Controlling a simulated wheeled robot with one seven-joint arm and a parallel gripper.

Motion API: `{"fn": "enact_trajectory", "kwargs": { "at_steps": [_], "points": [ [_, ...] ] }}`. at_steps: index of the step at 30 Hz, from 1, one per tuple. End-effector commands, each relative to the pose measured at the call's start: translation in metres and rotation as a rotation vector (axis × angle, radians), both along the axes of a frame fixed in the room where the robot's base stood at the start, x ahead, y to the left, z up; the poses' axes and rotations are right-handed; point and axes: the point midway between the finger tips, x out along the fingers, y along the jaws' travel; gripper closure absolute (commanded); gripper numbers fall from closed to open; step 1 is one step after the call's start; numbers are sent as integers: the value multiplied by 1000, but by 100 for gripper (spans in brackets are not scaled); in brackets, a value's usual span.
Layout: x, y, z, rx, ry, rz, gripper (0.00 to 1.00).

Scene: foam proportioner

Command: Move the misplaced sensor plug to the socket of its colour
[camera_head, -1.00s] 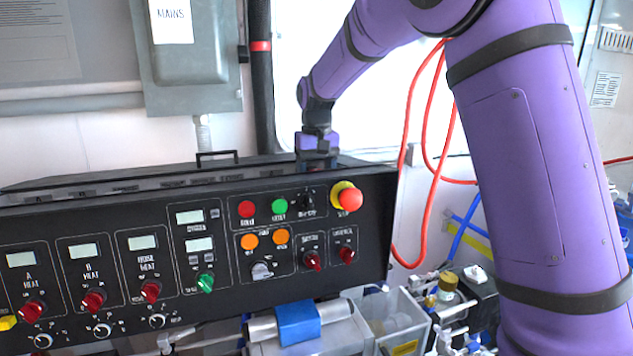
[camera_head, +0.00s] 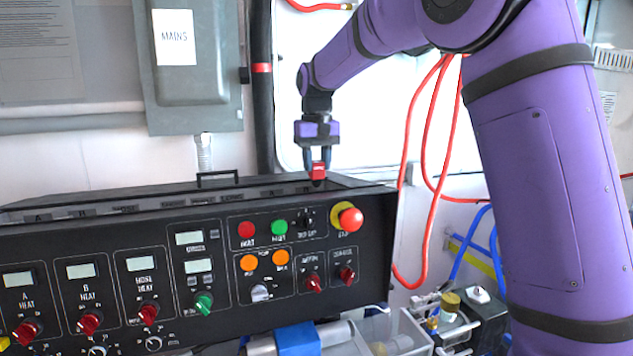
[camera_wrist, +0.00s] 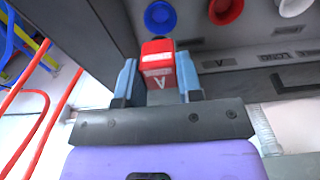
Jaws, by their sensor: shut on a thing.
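My gripper (camera_head: 318,160) is shut on a red plug (camera_head: 317,172) just above the open top of the black console, at its right end. In the wrist view the red plug (camera_wrist: 158,62) sits between the two blue-grey fingers, with a white band and a letter A on it. Beyond the plug, inside the console, are a blue round socket (camera_wrist: 160,17), a red round socket (camera_wrist: 226,10) and a white round socket (camera_wrist: 293,6) in a row. The blue one lies nearest the plug in that picture. Whether anything sits in them is unclear.
The black console (camera_head: 215,225) has knobs, buttons and a red stop button on its front. A handle (camera_head: 217,178) rises from its top. A grey mains box (camera_head: 193,70) and a black conduit are on the wall behind. Red hoses (camera_head: 410,150) hang to the right.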

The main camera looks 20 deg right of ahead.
Motion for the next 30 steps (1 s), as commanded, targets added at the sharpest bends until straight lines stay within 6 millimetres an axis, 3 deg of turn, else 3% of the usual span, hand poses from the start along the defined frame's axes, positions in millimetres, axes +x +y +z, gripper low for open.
{"fn": "enact_trajectory", "kwargs": {
  "at_steps": [9, 18, 30],
  "points": [
    [0, 0, 42, 0, -1, 0, 90],
    [0, 0, 72, -1, 0, -1, 90],
    [0, 0, 78, -1, 1, 0, 90]
  ]
}}
